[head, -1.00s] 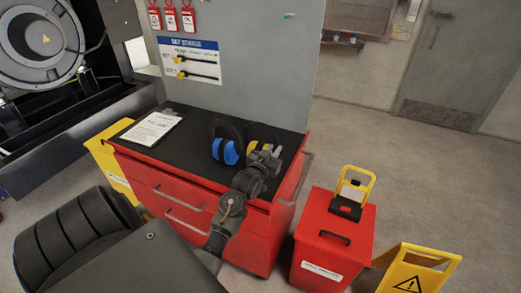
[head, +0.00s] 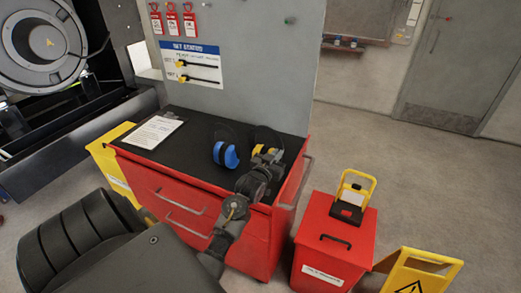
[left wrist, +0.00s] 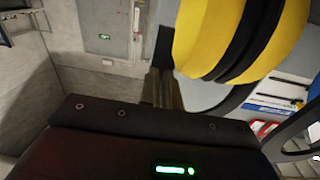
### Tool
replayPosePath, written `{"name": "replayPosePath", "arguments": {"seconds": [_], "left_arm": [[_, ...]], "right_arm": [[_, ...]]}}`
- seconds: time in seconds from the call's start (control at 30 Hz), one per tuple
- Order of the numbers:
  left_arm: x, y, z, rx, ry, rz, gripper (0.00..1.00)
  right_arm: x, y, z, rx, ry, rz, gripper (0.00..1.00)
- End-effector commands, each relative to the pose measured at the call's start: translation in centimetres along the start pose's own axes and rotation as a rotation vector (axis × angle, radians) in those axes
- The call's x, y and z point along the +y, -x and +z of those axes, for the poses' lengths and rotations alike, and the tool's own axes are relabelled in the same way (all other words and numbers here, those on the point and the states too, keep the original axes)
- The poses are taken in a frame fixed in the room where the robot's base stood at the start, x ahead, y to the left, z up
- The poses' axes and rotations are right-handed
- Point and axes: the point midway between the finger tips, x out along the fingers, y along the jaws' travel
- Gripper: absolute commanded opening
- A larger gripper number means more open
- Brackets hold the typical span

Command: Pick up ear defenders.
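Two ear defenders stand on the black top of the red tool cabinet (head: 160,172). The blue pair (head: 226,155) stands to the left, with nothing touching it. The yellow pair (head: 258,150) is to its right, partly hidden by my left gripper (head: 268,158), which is right at it. In the left wrist view, yellow cups with black cushions (left wrist: 240,40) fill the upper right, very close to the gripper. Whether the fingers touch or grip them is hidden, and their opening is not clear. My right gripper is not in view.
A white paper sheet (head: 153,132) lies on the cabinet's left end. A grey status board (head: 250,60) rises behind the top. A red box (head: 330,255) and a yellow warning sign (head: 420,272) stand on the floor to the right.

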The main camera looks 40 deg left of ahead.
Motion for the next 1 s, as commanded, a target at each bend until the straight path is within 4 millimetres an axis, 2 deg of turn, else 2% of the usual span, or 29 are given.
{"name": "replayPosePath", "arguments": {"seconds": [0.77, 1.0], "left_arm": [[-0.1, 0.1, 0.4, -0.01, 0.0, -0.002, 0.0], [-0.1, 0.1, -0.6, -0.009, 0.0, -0.002, 0.0]], "right_arm": [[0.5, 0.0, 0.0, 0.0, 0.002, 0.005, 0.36], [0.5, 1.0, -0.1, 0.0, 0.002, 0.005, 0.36]]}}
